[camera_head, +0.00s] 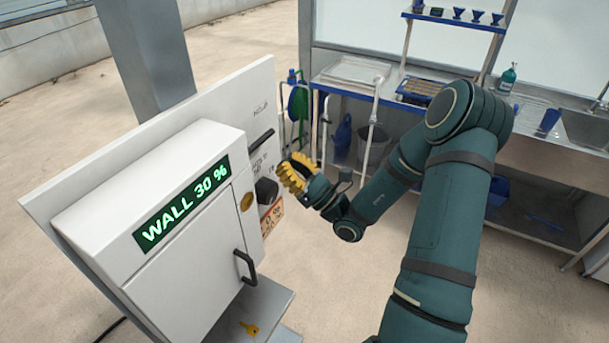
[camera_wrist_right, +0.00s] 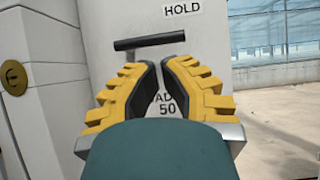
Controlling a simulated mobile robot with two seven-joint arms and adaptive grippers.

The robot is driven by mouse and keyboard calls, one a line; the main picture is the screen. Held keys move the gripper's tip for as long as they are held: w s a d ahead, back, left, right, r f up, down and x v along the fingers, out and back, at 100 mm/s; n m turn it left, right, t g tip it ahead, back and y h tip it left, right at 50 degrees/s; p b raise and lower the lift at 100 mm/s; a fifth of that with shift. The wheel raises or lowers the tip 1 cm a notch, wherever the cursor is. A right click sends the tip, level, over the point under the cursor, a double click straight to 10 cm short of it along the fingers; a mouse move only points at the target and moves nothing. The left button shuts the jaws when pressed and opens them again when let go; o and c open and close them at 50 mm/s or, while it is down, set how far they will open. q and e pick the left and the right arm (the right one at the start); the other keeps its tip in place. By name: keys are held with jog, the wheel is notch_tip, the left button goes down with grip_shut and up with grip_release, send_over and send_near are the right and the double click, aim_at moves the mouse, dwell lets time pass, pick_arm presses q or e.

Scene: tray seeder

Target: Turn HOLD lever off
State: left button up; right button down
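The HOLD lever (camera_wrist_right: 150,40) is a black bar, roughly level, on a white panel. In the wrist view it lies beyond and above my fingertips, under the HOLD label (camera_wrist_right: 182,8). In the head view the lever (camera_head: 262,141) shows as a dark bar on the panel's right part. My right gripper (camera_wrist_right: 159,64) has yellow ribbed fingers with dark pads; the tips come nearly together with nothing visible between them. In the head view the right gripper (camera_head: 291,174) is in front of the panel, below and right of the lever, seemingly apart from it. My left gripper is out of view.
A white cabinet (camera_head: 187,262) with a "WALL 30 %" display (camera_head: 183,204) and a black handle (camera_head: 246,267) stands left of the gripper. A yellow key (camera_head: 250,328) lies on the ledge below. A dark knob (camera_head: 266,190) is close to the gripper. A workbench stands behind.

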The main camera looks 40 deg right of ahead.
aim_at(267, 138)
jog(key=shift+p+x, duration=0.35)
jog(key=shift+x, duration=2.35)
jog(key=shift+d+r+n+g+y, duration=0.1)
jog(key=shift+r+n+g+y, duration=0.15)
jog(key=shift+n+y, duration=0.45)
jog(key=shift+d+r+n+g+y, duration=0.1)
jog(key=shift+n+g+y, duration=0.2)
jog(key=shift+n, duration=0.7)
jog(key=n+y, duration=0.1)
jog(key=n+g+y, duration=0.1)
jog(key=n, duration=0.1)
jog(key=shift+r+g+b, duration=0.25)
jog(key=shift+r+b, duration=0.05)
jog(key=shift+r, duration=0.1)
jog(key=n+g+y, duration=0.1)
jog(key=n, duration=0.1)
jog(key=r+n+g+y, duration=0.1)
jog(key=n, duration=0.1)
jog(key=shift+r+n+b, duration=0.1)
jog(key=shift+n+b, duration=0.2)
jog(key=shift+b, duration=0.1)
jog(key=n+g, duration=0.1)
jog(key=n, duration=0.1)
jog(key=r+n+g+y+b, duration=0.1)
jog(key=n+g, duration=0.1)
jog(key=r+n+g+b, duration=0.1)
jog(key=n, duration=0.1)
jog(key=shift+s+a+n, duration=0.1)
jog(key=shift+a+n, duration=0.2)
jog(key=shift+f, duration=0.1)
